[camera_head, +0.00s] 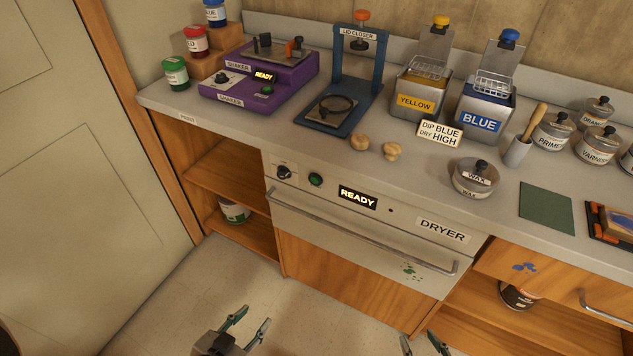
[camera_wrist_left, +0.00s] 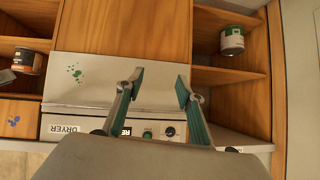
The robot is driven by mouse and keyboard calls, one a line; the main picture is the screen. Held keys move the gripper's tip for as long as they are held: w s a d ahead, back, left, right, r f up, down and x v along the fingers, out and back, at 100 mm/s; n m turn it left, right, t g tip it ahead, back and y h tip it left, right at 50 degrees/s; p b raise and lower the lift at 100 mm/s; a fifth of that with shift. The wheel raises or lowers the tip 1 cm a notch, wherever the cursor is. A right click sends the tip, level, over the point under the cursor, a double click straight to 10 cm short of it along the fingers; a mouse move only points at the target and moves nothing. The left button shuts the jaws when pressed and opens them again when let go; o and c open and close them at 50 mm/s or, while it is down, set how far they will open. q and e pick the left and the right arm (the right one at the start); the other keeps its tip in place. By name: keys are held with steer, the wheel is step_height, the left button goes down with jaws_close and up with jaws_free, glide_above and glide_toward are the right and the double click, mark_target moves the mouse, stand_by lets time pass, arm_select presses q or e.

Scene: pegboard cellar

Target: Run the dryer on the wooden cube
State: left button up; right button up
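The dryer (camera_head: 318,214) is built into the counter front, with a long bar handle (camera_head: 345,238) across its shut front. Its panel has a black knob (camera_head: 284,172), a green button (camera_head: 315,180) and a display (camera_head: 358,197) reading READY. No wooden cube can be made out; the inside of the dryer is hidden. A sign (camera_head: 440,133) reads "DIP BLUE DRY HIGH". My left gripper (camera_head: 253,317) is open and empty, low in front of the dryer; its parted fingers also show in the left wrist view (camera_wrist_left: 158,85). My right gripper (camera_head: 420,341) is partly cut off, its fingertips apart.
On the counter stand a purple shaker (camera_head: 262,80), a lid closer (camera_head: 346,115), yellow (camera_head: 417,102) and blue (camera_head: 481,118) dip tanks, two small beige lumps (camera_head: 360,142) and a wax tin (camera_head: 474,182). Open shelves flank the dryer. The floor (camera_head: 185,305) before it is clear.

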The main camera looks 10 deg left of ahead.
arm_select(q)
steer(key=shift+c, duration=0.3)
jaws_close()
stand_by(1.2)
